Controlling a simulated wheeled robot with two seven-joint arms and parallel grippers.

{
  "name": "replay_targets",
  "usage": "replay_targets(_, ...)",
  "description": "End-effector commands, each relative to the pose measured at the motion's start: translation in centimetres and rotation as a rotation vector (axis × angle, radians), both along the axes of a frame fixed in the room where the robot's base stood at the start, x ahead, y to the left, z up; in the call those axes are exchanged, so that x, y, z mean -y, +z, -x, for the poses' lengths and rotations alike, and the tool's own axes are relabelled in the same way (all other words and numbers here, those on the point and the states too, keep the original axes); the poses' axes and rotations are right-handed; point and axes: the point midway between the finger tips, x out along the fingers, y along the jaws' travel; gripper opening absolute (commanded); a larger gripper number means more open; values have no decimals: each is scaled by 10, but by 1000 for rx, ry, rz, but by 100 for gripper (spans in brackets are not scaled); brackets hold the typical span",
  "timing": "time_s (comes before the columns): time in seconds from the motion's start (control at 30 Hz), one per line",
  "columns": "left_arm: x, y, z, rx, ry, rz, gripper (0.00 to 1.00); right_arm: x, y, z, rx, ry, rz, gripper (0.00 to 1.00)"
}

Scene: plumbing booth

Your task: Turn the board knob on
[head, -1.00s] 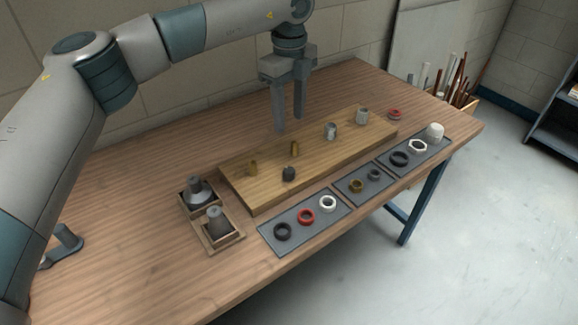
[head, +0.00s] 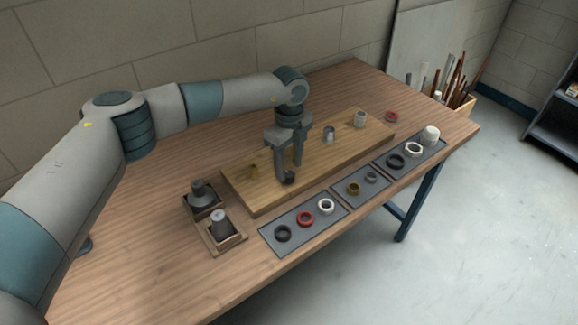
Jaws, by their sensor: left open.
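The small dark knob (head: 290,178) sits near the board's front edge, partly hidden by the gripper. My left gripper (head: 288,172) points down over the board with its jaws open. Its two fingertips are low, close around or just above the knob; I cannot tell whether they touch it. The brass fitting behind the knob is hidden by the gripper. My right gripper is not in view.
Dark trays (head: 267,238) with rings lie along the front. Two small boxes (head: 241,240) (head: 187,199) with grey cones stand left.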

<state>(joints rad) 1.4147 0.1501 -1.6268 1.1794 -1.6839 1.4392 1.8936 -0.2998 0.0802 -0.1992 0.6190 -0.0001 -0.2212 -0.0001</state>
Motion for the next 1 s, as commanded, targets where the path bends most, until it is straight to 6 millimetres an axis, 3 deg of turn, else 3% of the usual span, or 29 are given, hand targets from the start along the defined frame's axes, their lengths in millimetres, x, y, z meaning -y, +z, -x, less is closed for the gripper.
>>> replay_targets(0.27, 0, -24, 0, -1, 0, -1, 44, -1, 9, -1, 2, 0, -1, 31)
replay_targets(0.6, 0, -27, 0, 0, 0, 0, 44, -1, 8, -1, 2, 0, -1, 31)
replay_targets(0.8, 0, -27, 0, 0, 0, 0, 3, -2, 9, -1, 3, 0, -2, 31)
replay_targets(1.0, 0, -27, 0, 0, -4, 0, 3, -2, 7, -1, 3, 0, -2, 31)
